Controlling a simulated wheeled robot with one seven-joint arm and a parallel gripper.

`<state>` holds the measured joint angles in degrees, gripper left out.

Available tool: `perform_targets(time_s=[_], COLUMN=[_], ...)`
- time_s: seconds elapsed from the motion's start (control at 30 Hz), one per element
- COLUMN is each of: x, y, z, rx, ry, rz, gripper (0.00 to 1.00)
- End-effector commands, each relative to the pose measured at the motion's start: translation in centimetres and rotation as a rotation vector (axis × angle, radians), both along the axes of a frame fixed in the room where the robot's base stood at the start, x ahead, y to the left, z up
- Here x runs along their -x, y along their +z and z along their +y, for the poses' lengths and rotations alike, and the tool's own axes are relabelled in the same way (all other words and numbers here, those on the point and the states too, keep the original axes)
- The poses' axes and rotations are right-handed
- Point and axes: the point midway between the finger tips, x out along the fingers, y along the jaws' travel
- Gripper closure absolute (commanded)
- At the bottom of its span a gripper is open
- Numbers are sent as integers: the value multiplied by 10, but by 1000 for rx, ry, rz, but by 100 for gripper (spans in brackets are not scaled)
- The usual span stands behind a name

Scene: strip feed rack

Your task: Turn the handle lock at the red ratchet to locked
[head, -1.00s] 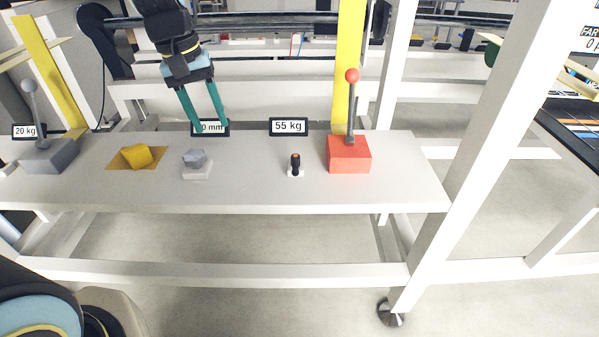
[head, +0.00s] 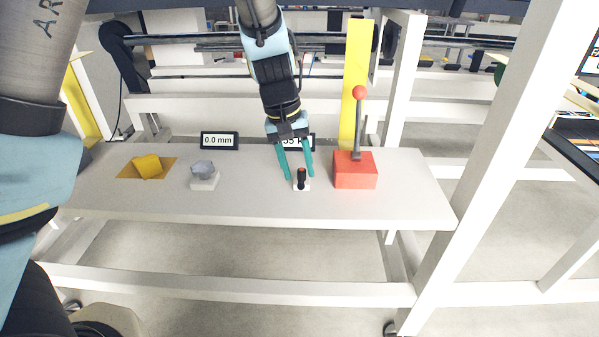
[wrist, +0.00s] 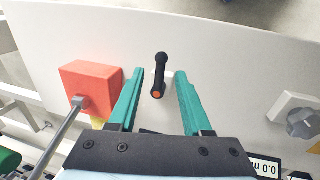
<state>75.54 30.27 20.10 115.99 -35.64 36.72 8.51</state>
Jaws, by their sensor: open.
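The red ratchet (head: 355,172) is a red block with a grey lever and red ball on top, at the right of the white shelf. Just left of it is the handle lock (head: 301,180), a small black handle with an orange end on a white base. My gripper (head: 299,176) is open, its two teal fingers pointing down at the handle lock. In the wrist view the black handle (wrist: 160,72) shows between and beyond the fingertips (wrist: 160,80), with gaps on both sides. The red block (wrist: 90,85) is left of the fingers there. I cannot tell the height gap.
A grey knob (head: 203,172) on a white base and a yellow block (head: 147,166) stand to the left on the shelf (head: 250,207). A display reading 0.0 mm (head: 219,140) stands behind. My gripper partly hides another display. A white post (head: 480,150) rises at the right.

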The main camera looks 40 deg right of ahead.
Motion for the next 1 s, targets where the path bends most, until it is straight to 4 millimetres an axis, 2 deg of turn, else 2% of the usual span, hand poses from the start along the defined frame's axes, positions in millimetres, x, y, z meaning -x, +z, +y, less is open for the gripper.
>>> perform_targets(time_s=[0.2,0.53,0.9,0.97,1.0], x=[2,2,2,2,2], y=[-19,-22,-21,-21,-21], z=[-3,-3,-3,-3,-3], rx=[-1,1,1,1,1], ry=[1,0,0,0,0], rz=[1,-1,-1,-1,0], gripper=[51,52,94,100,100])
